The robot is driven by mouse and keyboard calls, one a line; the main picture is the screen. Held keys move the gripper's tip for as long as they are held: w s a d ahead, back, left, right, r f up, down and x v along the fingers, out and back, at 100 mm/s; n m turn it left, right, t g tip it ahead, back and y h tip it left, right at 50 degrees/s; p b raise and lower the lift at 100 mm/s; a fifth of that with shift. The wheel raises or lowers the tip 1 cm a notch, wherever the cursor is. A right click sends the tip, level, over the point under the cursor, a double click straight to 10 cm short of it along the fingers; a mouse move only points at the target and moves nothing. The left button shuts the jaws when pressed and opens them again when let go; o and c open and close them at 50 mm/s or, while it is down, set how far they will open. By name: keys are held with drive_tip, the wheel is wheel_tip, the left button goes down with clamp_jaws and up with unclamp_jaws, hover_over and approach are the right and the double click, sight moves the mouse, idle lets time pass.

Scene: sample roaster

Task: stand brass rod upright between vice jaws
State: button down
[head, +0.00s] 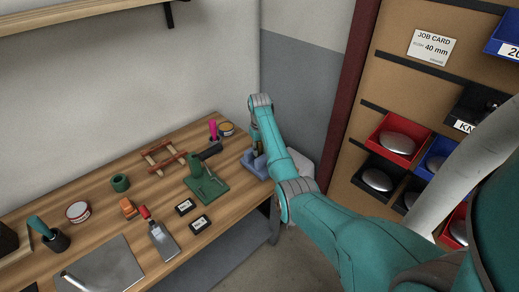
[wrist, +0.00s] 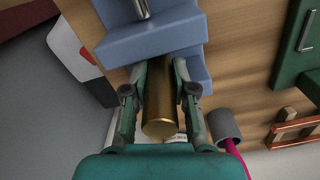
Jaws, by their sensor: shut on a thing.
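The brass rod (wrist: 159,112) is between the fingers of my gripper (wrist: 161,82), which is shut on it. Its round near end faces the wrist camera, and its far end runs toward the blue vice. The blue vice (wrist: 150,40) fills the top middle of the wrist view, with a metal screw bar on it. In the head view the vice (head: 263,170) sits at the right end of the bench, with my gripper (head: 257,148) just above it. The fingers hide part of the rod, and I cannot tell whether its far end is seated between the jaws.
A green plate (head: 207,189) with a post lies left of the vice. A grey cup with a pink handle (head: 213,128), a tin (head: 227,129) and a wooden rack (head: 163,156) stand behind. The bench's front edge is close to the vice.

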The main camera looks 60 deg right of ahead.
drive_tip(key=shift+f, duration=0.7)
drive_tip(key=c, duration=0.9)
unclamp_jaws()
drive_tip(key=shift+o, duration=0.2)
drive_tip(key=shift+r, duration=0.1)
wheel_tip(320, 180, up, 12)
drive_tip(key=shift+f, duration=0.1)
